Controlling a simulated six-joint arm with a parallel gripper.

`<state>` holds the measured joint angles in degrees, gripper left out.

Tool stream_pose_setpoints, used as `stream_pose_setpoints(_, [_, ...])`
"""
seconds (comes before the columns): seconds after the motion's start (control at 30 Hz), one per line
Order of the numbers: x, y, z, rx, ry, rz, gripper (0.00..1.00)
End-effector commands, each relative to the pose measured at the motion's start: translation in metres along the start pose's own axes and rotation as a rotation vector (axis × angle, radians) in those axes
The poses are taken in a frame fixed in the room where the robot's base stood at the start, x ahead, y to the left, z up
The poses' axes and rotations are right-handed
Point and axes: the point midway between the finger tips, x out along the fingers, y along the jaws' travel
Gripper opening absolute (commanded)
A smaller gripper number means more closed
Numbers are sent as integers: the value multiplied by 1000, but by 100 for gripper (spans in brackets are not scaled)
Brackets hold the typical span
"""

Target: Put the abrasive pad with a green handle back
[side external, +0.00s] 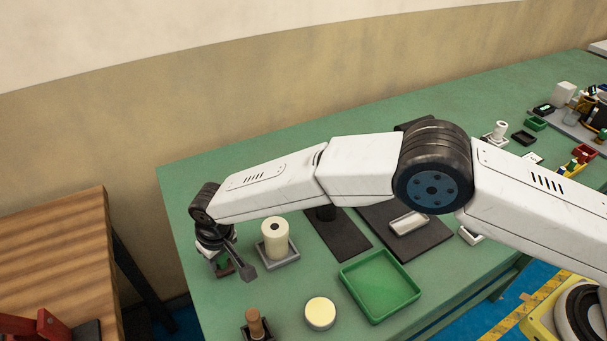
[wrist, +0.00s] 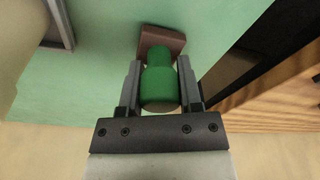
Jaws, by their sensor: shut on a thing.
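The abrasive pad's green handle (wrist: 160,82) is upright between the two fingers of my gripper (wrist: 160,66) in the wrist view. Its reddish-brown block (wrist: 160,39) shows beyond the fingertips. My gripper (side external: 226,262) is shut on the handle, low over the far left end of the green table in the side view. There the pad is mostly hidden by the gripper and I see only a bit of green. I cannot tell whether the block touches the table.
A white roll (side external: 275,241) in a grey tray stands just right of my gripper. A brown-handled tool (side external: 255,322) in a dark holder, a cream disc (side external: 320,314) and a green tray (side external: 351,279) lie nearer the front. A wooden table (side external: 50,260) is at left.

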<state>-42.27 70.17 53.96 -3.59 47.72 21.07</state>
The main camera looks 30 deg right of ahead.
Motion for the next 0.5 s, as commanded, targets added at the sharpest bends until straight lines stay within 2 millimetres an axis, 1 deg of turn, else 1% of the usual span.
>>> stream_pose_setpoints(0.07, [3,0,0,0,0,0,0])
stream_pose_setpoints(0.47, [6,0,1,0,1,0,0])
stream_pose_setpoints(0.5, [6,0,1,0,1,0,48])
